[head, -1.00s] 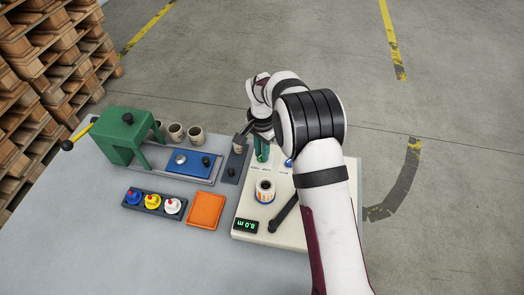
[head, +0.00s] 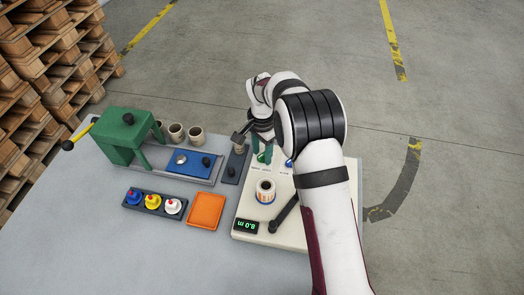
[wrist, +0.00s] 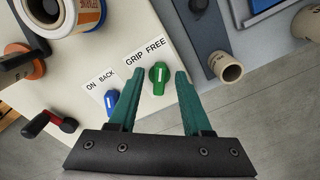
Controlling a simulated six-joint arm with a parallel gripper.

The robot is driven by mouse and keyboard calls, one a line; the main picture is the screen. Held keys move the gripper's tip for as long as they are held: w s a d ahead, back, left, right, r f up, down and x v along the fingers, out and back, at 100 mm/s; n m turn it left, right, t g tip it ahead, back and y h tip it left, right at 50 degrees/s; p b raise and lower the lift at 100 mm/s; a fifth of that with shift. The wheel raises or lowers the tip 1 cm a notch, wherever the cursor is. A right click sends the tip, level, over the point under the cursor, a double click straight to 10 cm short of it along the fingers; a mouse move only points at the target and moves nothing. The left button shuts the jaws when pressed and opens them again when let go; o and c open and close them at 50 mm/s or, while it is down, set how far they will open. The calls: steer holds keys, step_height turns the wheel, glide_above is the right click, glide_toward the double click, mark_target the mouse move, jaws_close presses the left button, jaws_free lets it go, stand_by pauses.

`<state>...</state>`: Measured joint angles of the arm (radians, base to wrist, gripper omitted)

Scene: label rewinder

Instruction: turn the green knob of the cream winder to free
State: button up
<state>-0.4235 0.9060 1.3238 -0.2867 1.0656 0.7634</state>
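The cream winder (head: 283,231) stands at the right end of the table, partly hidden by my arm. Its green knob (wrist: 159,74) sits below a label reading GRIP on the left and FREE on the right. The knob's white mark lies roughly upright in the wrist view, near the middle of the label; I cannot tell which word it indicates. My gripper (wrist: 160,81) is open, one green finger on each side of the knob, with visible gaps on both sides. In the head view the green knob (head: 262,158) shows between the fingers.
A blue knob (wrist: 112,99) marked ON BACK sits close to the left finger. A roll (head: 265,191), a black lever (head: 284,213) and a display (head: 245,226) are on the winder. The green press (head: 125,138) and orange tray (head: 206,210) stand left.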

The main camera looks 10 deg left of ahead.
mark_target(262, 155)
step_height(262, 155, up, 16)
stand_by(0.5)
steer(key=shift+f, duration=0.15)
steer(key=s+d+r, duration=0.3)
steer(key=s+d, duration=0.3)
steer(key=s+d+r, duration=0.4)
steer(key=s+d, duration=0.2)
steer(key=s, duration=0.1)
steer(key=s+d+f+y, duration=0.1)
steer(key=s+d+f, duration=0.1)
steer(key=s, duration=0.7)
steer(key=s+d+f+n, duration=0.1)
steer(key=s+d+f, duration=0.2)
steer(key=s, duration=0.7)
steer(key=shift+s+f+n+y, duration=0.15)
steer(key=shift+f+n+y, duration=0.15)
steer(key=shift+f+y, duration=0.1)
